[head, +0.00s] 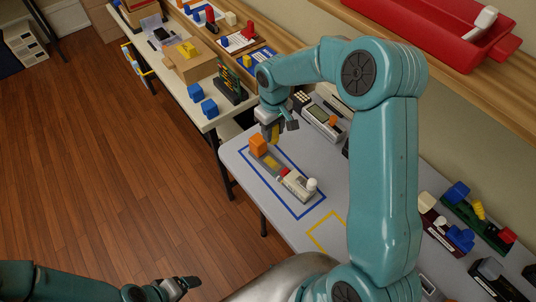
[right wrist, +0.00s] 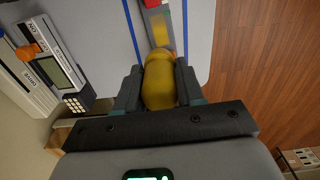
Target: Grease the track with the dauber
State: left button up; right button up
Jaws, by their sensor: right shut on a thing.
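The yellow dauber (right wrist: 160,80) sits between the two fingers of my right gripper (right wrist: 158,92), which is shut on it. In the head view the right gripper (head: 272,127) holds the dauber (head: 275,134) above the far end of the blue-outlined area. Below it lies the grey track (head: 280,172) with a yellow patch on it, an orange block (head: 258,145) at its far end and a pale piece with a white knob at its near end. In the wrist view the track (right wrist: 162,28) lies just beyond the dauber's tip; contact is unclear. My left gripper (head: 178,287) is low, away from the table.
A grey handheld (head: 318,117) with a screen and an orange part stands beside the blue outline (head: 298,215). A yellow outline (head: 322,228) marks bare table nearer me. Several blocky devices (head: 466,215) crowd the right side. A red tray (head: 440,28) is on the shelf.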

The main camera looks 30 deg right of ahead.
dwell(0.3)
jog(key=shift+r+p, duration=0.6)
jog(key=shift+p, duration=0.2)
notch_tip(320, 180, down, 13)
jog(key=b, duration=1)
jog(key=shift+f, duration=0.1)
jog(key=shift+f+b, duration=0.65)
jog(key=shift+b, duration=0.05)
jog(key=shift+s, duration=0.15)
jog(key=shift+s+d+r, duration=0.15)
jog(key=shift+s+d, duration=0.05)
jog(key=shift+s, duration=0.7)
jog(key=shift+w, duration=0.2)
jog(key=shift+w+a, duration=0.2)
jog(key=shift+w, duration=0.65)
